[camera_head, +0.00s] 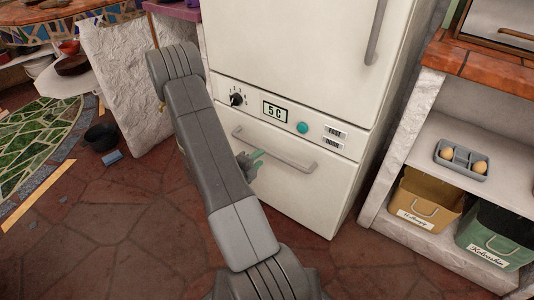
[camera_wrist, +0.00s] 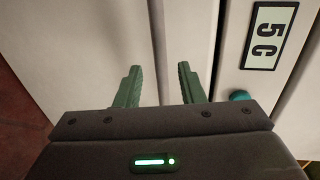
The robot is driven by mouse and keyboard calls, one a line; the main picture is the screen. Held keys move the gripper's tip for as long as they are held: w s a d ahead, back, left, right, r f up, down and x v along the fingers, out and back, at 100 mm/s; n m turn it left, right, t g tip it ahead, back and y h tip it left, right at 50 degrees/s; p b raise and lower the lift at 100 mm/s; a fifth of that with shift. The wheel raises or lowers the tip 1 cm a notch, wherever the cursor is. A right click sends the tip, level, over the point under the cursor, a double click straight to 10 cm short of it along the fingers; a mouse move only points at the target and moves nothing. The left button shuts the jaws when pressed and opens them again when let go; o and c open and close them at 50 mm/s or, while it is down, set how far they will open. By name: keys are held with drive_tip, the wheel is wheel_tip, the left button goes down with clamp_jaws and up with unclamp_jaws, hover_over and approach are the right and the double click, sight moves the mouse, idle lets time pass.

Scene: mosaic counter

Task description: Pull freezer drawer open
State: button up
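The freezer drawer (camera_head: 300,190) is the lower white front of the fridge, below the control panel, and looks flush and closed. In the wrist view my gripper (camera_wrist: 158,77) is open, fingers apart. A narrow vertical strip, seemingly the handle, runs between the fingers; I cannot tell whether they touch it. The drawer front (camera_wrist: 90,40) fills the left of that view.
The control panel has a dial (camera_head: 237,99), a 5 C display (camera_head: 275,111) and a teal button (camera_head: 302,128). A shelf with bins (camera_head: 430,200) stands at the right. A dark pot (camera_head: 101,137) lies on the floor at left. The floor before the drawer looks clear.

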sight(267, 153)
drive_tip(key=x, duration=0.6)
drive_tip(key=shift+w+d+b, duration=0.15)
drive_tip(key=shift+d+b, duration=0.05)
drive_tip(key=shift+b, duration=0.1)
clamp_jaws()
